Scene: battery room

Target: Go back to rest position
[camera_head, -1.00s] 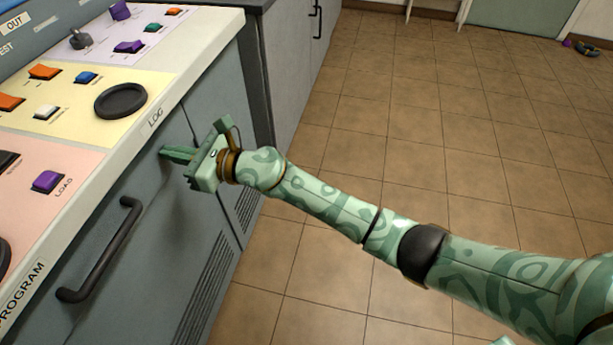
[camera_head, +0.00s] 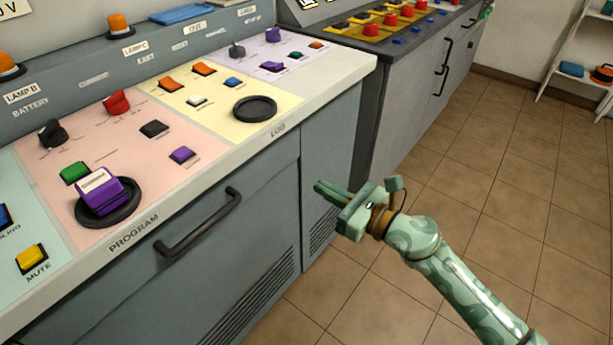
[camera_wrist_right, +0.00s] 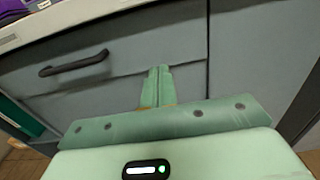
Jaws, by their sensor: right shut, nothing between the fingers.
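My right gripper (camera_head: 322,190) is green, with its fingers shut and nothing between them. It hangs in front of the grey cabinet front, below the console's front edge and right of the black drawer handle (camera_head: 200,224). In the right wrist view the shut fingers (camera_wrist_right: 158,86) point toward the grey cabinet front, with the same handle (camera_wrist_right: 74,64) at the left. My right arm comes in from the lower right. My left gripper does not show.
The console top (camera_head: 340,75) carries switches, knobs and two black rings. A purple block (camera_head: 100,192) sits in the PROGRAM ring. A second console (camera_head: 440,22) stands behind. Tiled floor (camera_head: 490,190) at the right is open, with a white shelf (camera_head: 580,50) at the far right.

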